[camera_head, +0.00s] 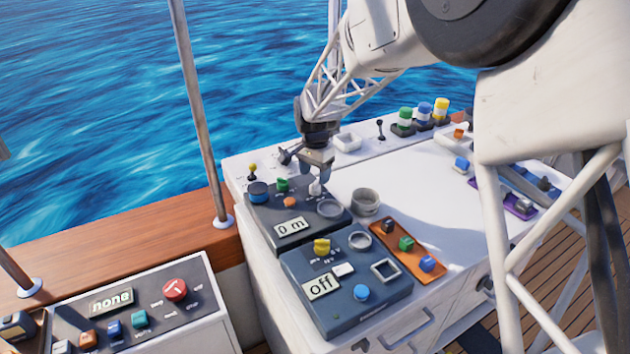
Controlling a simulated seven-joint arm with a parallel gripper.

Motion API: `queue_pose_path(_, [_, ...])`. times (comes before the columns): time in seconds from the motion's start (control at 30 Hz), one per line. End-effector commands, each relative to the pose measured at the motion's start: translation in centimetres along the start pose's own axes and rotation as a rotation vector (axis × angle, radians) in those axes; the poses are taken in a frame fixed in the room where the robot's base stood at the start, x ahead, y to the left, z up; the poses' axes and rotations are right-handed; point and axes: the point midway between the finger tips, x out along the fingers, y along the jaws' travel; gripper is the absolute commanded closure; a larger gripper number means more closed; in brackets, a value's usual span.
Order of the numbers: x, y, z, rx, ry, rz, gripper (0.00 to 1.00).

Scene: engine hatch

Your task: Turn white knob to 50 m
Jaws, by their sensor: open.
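The white knob (315,188) is a small upright piece on the dark grey panel (268,215) at the back left of the white console. The display (291,227) on this panel reads "0 m". My gripper (315,172) points down just above the white knob, with its jaws open. The fingers partly cover the area behind the knob. I cannot tell whether a finger touches it.
Close to the white knob are a green knob (282,184), a blue knob (258,191), an orange button (290,202) and a grey ring (330,208). A nearer panel (348,308) reads "off".

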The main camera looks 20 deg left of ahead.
Motion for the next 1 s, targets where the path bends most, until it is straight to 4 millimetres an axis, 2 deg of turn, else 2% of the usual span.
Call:
queue_pose_path(0.1, [-1.5,0.0,0.0,0.0,0.001,-0.002,0.38])
queue_pose_path(0.3, [-3.1,0.0,0.0,0.0,0.001,-0.001,0.38])
queue_pose_path(0.77, [-3.4,0.1,0.0,0.0,0.001,-0.001,0.38])
queue_pose_path(0.87, [-3.8,0.6,-0.1,-0.003,0.002,-0.002,0.38])
queue_pose_path(1.0, [-4.9,2.5,-0.3,-0.013,0.007,-0.008,0.38])
